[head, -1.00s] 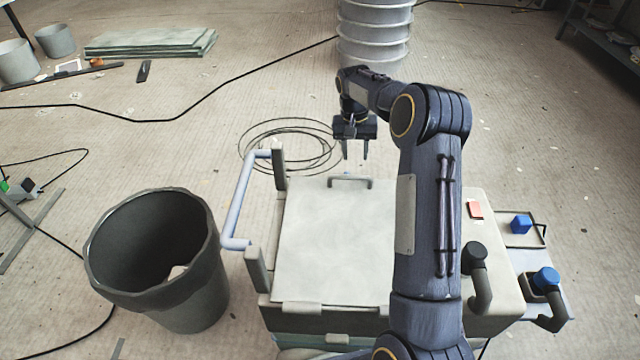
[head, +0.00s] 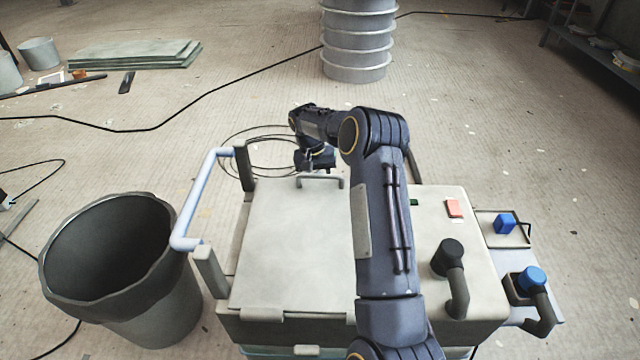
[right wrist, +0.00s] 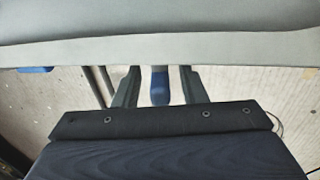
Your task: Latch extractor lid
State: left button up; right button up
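The extractor's pale lid (head: 290,235) lies flat on the box, with a grey bar handle (head: 319,180) at its far edge. My right arm reaches over the box, and its gripper (head: 316,160) is just beyond that far edge, its fingertips hidden in the head view. In the right wrist view the two fingers (right wrist: 159,88) stand apart on either side of a blue rounded piece (right wrist: 160,86), below the grey edge of the extractor (right wrist: 160,50). A gap shows on each side of it. A second blue piece (right wrist: 35,70) shows further left. My left gripper is not in view.
A dark bin (head: 120,270) stands close to the extractor's left side, near a pale blue push handle (head: 205,200). Dark hose elbows (head: 452,262) and blue-capped parts (head: 531,280) are on the right. Coiled cable (head: 250,140) lies on the floor beyond.

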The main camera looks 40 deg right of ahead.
jog(key=shift+f, duration=0.1)
grip_shut()
jog(key=shift+w+a+r+g+h+p, duration=0.15)
jog(key=shift+g+h+p, duration=0.5)
jog(key=shift+p, duration=0.7)
jog(key=shift+g+h+p, duration=0.45)
jog(key=shift+h+p, duration=0.1)
jog(key=shift+a+f+g+h, duration=0.1)
jog(key=shift+f+g+h, duration=0.2)
jog(key=shift+g+h, duration=0.8)
jog(key=shift+h, duration=0.3)
